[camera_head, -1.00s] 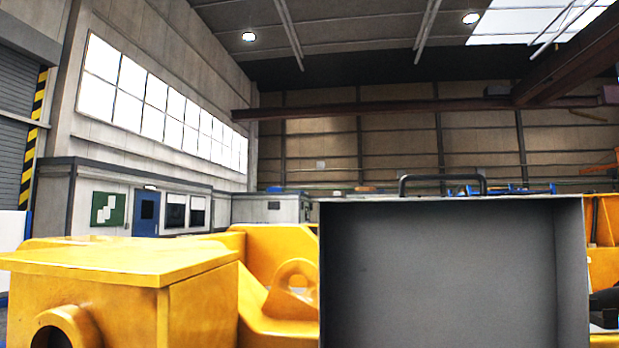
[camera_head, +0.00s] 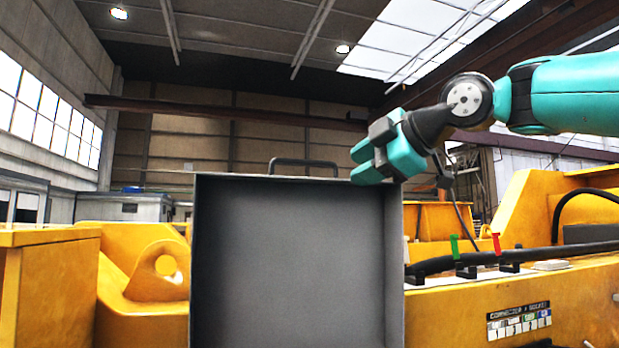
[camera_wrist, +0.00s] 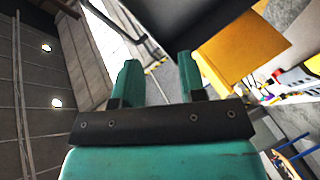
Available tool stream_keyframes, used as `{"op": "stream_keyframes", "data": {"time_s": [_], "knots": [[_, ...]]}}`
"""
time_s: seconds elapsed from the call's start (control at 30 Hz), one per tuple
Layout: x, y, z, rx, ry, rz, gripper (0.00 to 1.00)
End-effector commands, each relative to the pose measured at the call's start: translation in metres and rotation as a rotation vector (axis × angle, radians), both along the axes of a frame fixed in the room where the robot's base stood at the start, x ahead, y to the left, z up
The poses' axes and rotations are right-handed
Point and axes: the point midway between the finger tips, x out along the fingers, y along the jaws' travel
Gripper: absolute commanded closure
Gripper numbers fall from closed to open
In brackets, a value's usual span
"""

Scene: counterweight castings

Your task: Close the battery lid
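The battery lid (camera_head: 290,265) stands upright and open in the head view, its grey hollow inner side facing me. A dark handle (camera_head: 303,162) shows at its top edge. My gripper (camera_head: 358,165) is at the lid's upper right corner, fingers pointing left; I cannot tell whether it touches the lid or is in front of or behind it. In the wrist view my gripper (camera_wrist: 157,65) has its two teal fingers apart with nothing between them. The lid's lower edge and hinge are out of view.
Yellow castings stand at left (camera_head: 50,280) and right (camera_head: 530,215). A black cable (camera_head: 510,258) runs along the right one, near a green clip (camera_head: 455,246) and a red clip (camera_head: 496,244). A labelled connector panel (camera_head: 519,321) is at lower right. The space above the lid looks free.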

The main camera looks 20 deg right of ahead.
Motion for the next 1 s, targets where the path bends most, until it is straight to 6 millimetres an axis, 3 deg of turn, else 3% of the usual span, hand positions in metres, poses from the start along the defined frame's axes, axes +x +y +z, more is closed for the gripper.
{"op": "stream_keyframes", "data": {"time_s": [0.1, 0.3, 0.47, 1.0], "knots": [[-0.003, -0.018, 0.037, -0.143, -0.180, 0.007, 0.62], [-0.001, -0.021, 0.059, -0.232, -0.278, 0.018, 0.62], [0.020, -0.010, 0.056, -0.230, -0.274, 0.024, 0.62], [0.128, 0.035, 0.039, -0.230, -0.272, 0.020, 0.62]]}}
